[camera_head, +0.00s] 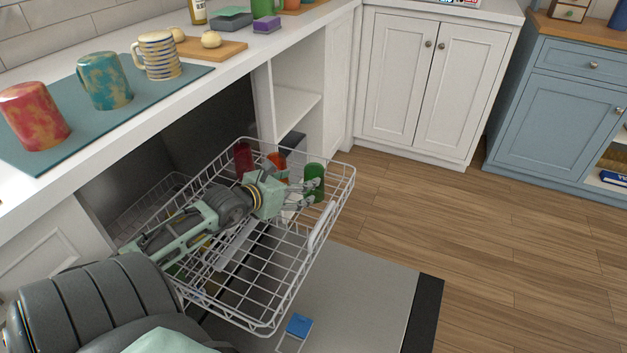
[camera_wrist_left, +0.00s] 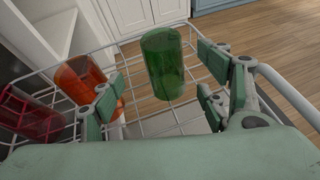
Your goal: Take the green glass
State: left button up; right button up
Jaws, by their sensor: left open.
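The green glass (camera_head: 315,180) stands in the far right corner of the pulled-out white wire dishwasher rack (camera_head: 283,290). In the left wrist view, the green glass (camera_wrist_left: 163,65) is see-through and lies ahead between the two fingers. My left gripper (camera_head: 302,193) reaches over the rack to just beside the glass. Its fingers are open, one on each side in the left wrist view (camera_wrist_left: 160,90), and the glass is not gripped. My right gripper is not in view.
An orange glass (camera_wrist_left: 80,80) and a red glass (camera_wrist_left: 28,115) stand in the rack left of the green one. The open dishwasher door (camera_head: 375,300) lies below. Mugs stand on a teal mat (camera_head: 190,76) on the counter. Wood floor (camera_head: 430,215) is clear to the right.

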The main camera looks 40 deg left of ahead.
pick_arm(q)
jog(key=shift+x, duration=1.1)
jog(key=shift+w+d+f+b, duration=0.1)
jog(key=shift+w+f+b, duration=0.05)
jog(key=shift+w+b, duration=0.35)
jog(key=shift+b+x, duration=0.55)
jog(key=shift+x, duration=1.6)
jog(key=shift+d, duration=0.2)
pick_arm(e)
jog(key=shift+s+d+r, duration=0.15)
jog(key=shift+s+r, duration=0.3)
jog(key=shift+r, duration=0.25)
pick_arm(q)
jog(key=c, duration=1.4)
